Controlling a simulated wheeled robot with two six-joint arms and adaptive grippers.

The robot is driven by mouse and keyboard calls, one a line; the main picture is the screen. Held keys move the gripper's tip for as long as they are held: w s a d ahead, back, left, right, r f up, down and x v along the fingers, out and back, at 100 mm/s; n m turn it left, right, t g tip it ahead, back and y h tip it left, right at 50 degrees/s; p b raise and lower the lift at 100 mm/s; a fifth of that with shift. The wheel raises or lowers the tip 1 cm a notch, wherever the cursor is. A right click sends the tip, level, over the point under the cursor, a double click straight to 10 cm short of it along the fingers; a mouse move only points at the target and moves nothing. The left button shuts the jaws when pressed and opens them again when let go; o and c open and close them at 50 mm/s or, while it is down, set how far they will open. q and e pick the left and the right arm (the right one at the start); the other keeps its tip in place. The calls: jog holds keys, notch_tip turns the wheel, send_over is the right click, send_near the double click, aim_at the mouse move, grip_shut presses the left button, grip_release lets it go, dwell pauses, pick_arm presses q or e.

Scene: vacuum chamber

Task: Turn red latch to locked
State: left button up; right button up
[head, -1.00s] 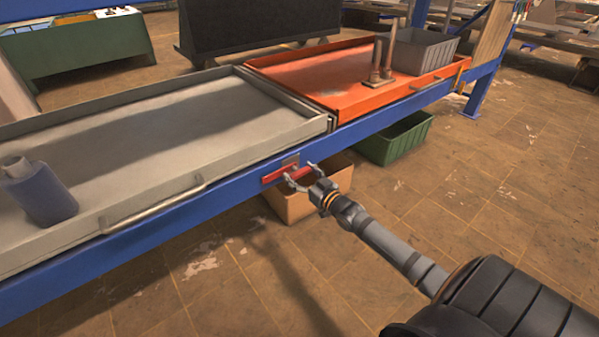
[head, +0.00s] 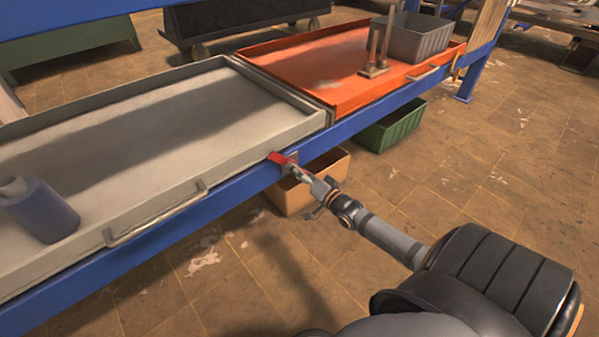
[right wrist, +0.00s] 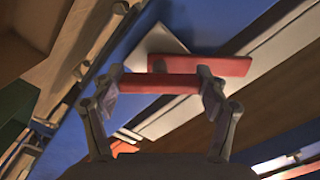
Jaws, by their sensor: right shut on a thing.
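The red latch (head: 279,158) is mounted by a small grey plate on the front of the blue beam, below the join of the grey and orange trays. It slopes down to the right in the head view. My right gripper (head: 299,173) is at the latch's lower right end. In the right wrist view the fingers (right wrist: 160,86) are shut on a red bar of the latch (right wrist: 175,83). Another red part (right wrist: 228,66) shows beyond the right finger, beside the pale plate (right wrist: 163,45). My left gripper is not in view.
The blue beam (head: 232,190) runs along the front of the grey tray (head: 150,120) and orange tray (head: 315,65). A cardboard box (head: 290,196) and green crate (head: 395,126) stand below. The floor in front is clear.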

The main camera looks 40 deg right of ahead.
jog(key=m+b, duration=0.1)
jog(key=m, duration=0.3)
jog(key=shift+f+m, duration=0.1)
jog(key=shift+m, duration=0.2)
jog(key=shift+m+b, duration=0.5)
jog(key=shift+m, duration=1.4)
jog(key=o, duration=1.7)
jog(key=s, duration=1.2)
jog(key=shift+d, duration=0.45)
